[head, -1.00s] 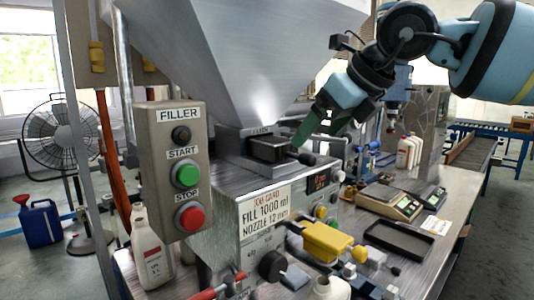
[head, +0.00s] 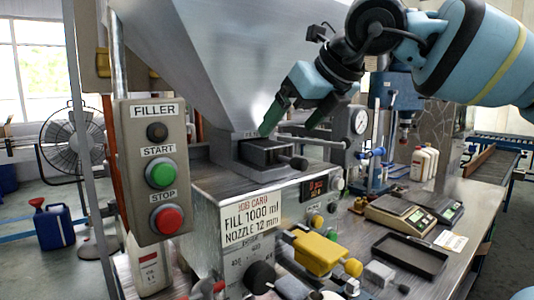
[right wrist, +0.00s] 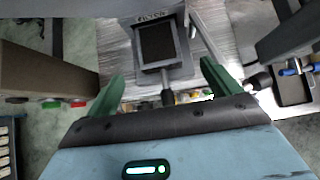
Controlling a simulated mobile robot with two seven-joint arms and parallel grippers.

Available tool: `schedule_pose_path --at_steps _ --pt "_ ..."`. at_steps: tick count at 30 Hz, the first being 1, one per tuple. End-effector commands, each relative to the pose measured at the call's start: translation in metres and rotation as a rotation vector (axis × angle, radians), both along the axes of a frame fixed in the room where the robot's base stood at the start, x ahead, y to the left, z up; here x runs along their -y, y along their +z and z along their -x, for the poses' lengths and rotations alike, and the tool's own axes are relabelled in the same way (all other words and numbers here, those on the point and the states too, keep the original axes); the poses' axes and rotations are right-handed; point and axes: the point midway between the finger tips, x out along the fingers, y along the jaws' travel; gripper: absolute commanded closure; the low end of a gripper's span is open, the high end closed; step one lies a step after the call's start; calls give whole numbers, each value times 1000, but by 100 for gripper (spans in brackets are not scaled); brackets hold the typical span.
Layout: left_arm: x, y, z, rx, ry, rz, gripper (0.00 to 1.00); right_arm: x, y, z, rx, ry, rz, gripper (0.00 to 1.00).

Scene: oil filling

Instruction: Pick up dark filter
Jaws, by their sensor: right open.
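The dark filter (head: 262,153) is a dark rectangular piece seated in a grey frame on the filler machine, under the hopper. A short handle with a dark round knob (head: 299,163) sticks out from it. The filter also shows in the right wrist view (right wrist: 157,43), below a "FILTER" label, with its handle pointing towards me. My right gripper (head: 287,129) has green fingers, spread apart and empty. It hangs above the filter and its handle. In the right wrist view its fingers (right wrist: 162,73) stand on either side of the handle's line, apart from it. My left gripper is out of view.
The steel hopper (head: 230,55) rises close behind the filter. A control box (head: 152,170) with START and STOP buttons stands at left. A yellow part (head: 318,252), a black tray (head: 410,256) and scales (head: 400,215) occupy the bench at right.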

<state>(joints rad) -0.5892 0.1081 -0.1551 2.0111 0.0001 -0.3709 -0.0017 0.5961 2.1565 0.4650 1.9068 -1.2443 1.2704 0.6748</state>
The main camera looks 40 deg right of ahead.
Motion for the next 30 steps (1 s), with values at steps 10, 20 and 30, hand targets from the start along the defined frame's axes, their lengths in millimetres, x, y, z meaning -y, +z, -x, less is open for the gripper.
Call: schedule_pose_path --at_steps 10,20,30 --pt "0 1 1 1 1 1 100 2 -16 -16 -1 0 0 11" --pt "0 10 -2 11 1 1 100 3 -42 -41 -4 1 -1 11" --pt "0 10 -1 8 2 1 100 4 -52 -52 -1 1 -1 11"
